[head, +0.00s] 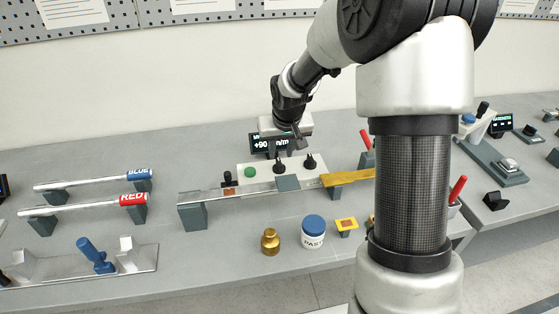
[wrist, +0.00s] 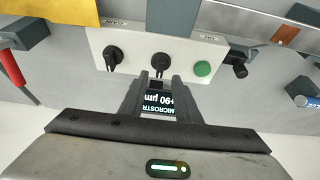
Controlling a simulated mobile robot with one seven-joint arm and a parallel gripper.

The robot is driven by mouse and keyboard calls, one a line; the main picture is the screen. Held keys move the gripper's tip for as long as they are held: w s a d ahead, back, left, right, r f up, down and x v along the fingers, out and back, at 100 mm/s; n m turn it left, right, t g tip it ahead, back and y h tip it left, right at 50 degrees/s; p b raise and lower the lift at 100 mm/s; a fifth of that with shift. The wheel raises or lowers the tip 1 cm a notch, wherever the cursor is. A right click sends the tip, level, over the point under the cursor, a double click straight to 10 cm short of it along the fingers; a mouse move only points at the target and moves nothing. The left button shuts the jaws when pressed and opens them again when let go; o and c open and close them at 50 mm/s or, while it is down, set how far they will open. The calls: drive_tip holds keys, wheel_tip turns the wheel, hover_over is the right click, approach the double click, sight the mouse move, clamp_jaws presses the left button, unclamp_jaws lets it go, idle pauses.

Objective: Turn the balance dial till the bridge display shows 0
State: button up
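The bridge display (head: 271,143) is a black box with white characters reading about +90 µm/m. It also shows upside down between my fingers in the wrist view (wrist: 158,104). A white panel (head: 246,183) in front of it carries a green button (wrist: 203,68), a middle black dial (wrist: 160,62) and an outer black dial (wrist: 112,57). In the head view my gripper (head: 297,138) hangs above the panel.
A metal bar (head: 225,193) with a yellow end (head: 345,178) lies across supports before the panel. A brass weight (head: 270,241), a white jar with blue lid (head: 313,232) and a yellow-framed block (head: 346,226) stand in front.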

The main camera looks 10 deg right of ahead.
sight(279, 162)
drive_tip(key=x, duration=0.5)
drive_tip(key=shift+w+f, duration=0.15)
drive_tip(key=shift+f, duration=0.15)
clamp_jaws()
